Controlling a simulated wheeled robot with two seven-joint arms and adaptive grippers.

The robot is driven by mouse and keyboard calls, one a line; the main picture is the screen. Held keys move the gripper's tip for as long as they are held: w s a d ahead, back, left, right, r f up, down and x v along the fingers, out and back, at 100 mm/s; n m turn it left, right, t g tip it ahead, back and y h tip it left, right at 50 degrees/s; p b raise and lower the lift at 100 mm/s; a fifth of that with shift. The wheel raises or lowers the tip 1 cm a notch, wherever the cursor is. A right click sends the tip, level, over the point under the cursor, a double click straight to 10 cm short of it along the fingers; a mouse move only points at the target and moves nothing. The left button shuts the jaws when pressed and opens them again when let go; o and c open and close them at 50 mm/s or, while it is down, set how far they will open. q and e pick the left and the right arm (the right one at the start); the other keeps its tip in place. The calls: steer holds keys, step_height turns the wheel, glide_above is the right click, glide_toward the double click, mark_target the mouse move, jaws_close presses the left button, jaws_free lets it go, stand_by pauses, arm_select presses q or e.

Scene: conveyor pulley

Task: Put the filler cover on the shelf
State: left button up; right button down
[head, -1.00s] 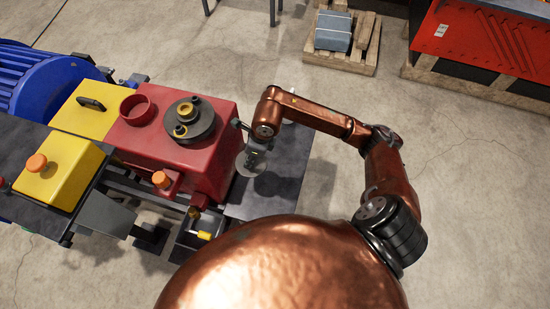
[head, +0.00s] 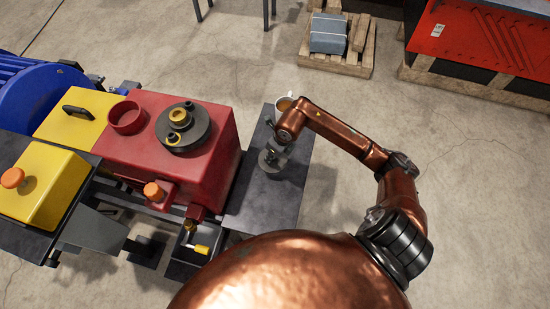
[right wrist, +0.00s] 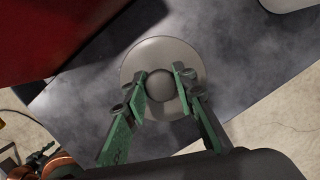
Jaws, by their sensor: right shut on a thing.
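The filler cover is a grey round disc (right wrist: 165,50) with a knob in its middle. My right gripper (right wrist: 160,85) has its green fingers shut on that knob. In the head view the right gripper (head: 275,152) and the cover (head: 270,166) are over the shelf (head: 262,205), a dark grey plate right of the red housing. The dark shelf surface (right wrist: 255,50) lies under the cover in the right wrist view. I cannot tell whether the cover touches it.
The red housing (head: 205,160) with its open filler neck (head: 127,117) stands left of the shelf. A tray with a yellow-handled tool (head: 200,249) is at the front. The shelf's near part is bare.

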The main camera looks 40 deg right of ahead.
mark_target(282, 160)
steer(key=shift+w+d+f, duration=0.15)
steer(key=shift+d+f, duration=0.35)
steer(key=shift+f, duration=0.15)
steer(key=shift+w+d+f, duration=0.15)
steer(key=shift+d+f, duration=0.3)
steer(key=shift+f, duration=0.15)
step_height(282, 160, down, 3)
steer(key=shift+d+r+b, duration=0.1)
steer(key=shift+r+b, duration=0.05)
steer(key=shift+b, duration=0.55)
arm_select(q)
steer(key=shift+s+f, duration=0.6)
steer(key=shift+f, duration=0.2)
arm_select(e)
steer(key=shift+f, duration=0.3)
arm_select(q)
steer(key=shift+f, duration=0.1)
arm_select(e)
steer(key=shift+f, duration=0.1)
steer(key=c, duration=1.6)
jaws_free()
